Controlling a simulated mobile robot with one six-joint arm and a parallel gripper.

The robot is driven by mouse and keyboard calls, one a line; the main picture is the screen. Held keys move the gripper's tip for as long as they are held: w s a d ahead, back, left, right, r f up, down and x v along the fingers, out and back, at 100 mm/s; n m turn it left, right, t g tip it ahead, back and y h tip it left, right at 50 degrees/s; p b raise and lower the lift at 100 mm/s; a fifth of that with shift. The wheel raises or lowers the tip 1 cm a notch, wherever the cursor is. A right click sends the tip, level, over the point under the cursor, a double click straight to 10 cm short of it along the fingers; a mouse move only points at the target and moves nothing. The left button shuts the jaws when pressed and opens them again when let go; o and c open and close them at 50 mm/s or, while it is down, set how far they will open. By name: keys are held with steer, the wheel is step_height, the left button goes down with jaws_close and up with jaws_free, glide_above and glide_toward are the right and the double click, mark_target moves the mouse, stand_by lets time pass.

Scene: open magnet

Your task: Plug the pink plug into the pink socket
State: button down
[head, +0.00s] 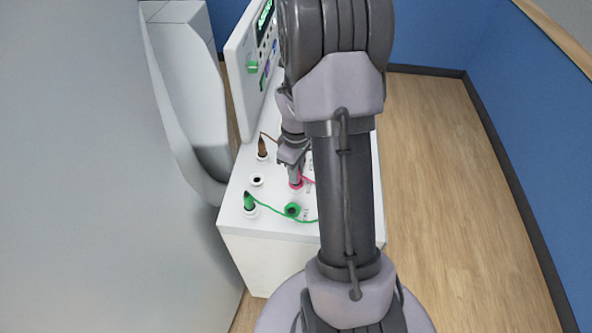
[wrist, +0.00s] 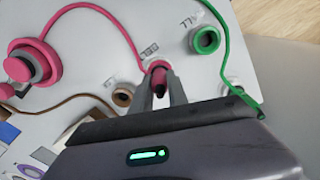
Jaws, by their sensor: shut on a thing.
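My gripper (head: 295,177) is low over the white box top, with its fingertips at the pink socket (head: 296,186). In the wrist view the fingers (wrist: 161,88) are shut on the pink plug (wrist: 159,80), whose dark rear end shows between them. The pink rim of the socket (wrist: 152,66) shows just beyond the plug, in line with it. The fingers hide most of the plug, so I cannot tell how deep it sits in the socket. A pink cable (wrist: 113,18) runs from the plug's area to a pink fitting (wrist: 52,64) at the left.
A green plug (head: 249,202) and a brown plug (head: 262,149) stand upright in white holders, with an empty holder (head: 257,180) between them. A green socket (head: 291,210) is nearer the box's front edge. A panel (head: 243,75) rises at the back left. My arm hides the box's right part.

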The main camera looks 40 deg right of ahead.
steer(key=c, duration=1.2)
jaws_free()
step_height(320, 180, up, 18)
steer(key=f+p, duration=0.1)
steer(key=p, duration=0.5)
steer(key=s+a+r+m+t+b, duration=0.1)
steer(key=a+r+m+t+b, duration=0.25)
steer(key=a, duration=0.85)
steer(key=s+a+r+m+t+y+b, duration=0.2)
steer(key=s+a+m+b, duration=0.2)
steer(key=s+a, duration=0.7)
steer(key=a, duration=0.4)
steer(key=shift+s+a+r, duration=0.2)
steer(key=shift+m, duration=0.25)
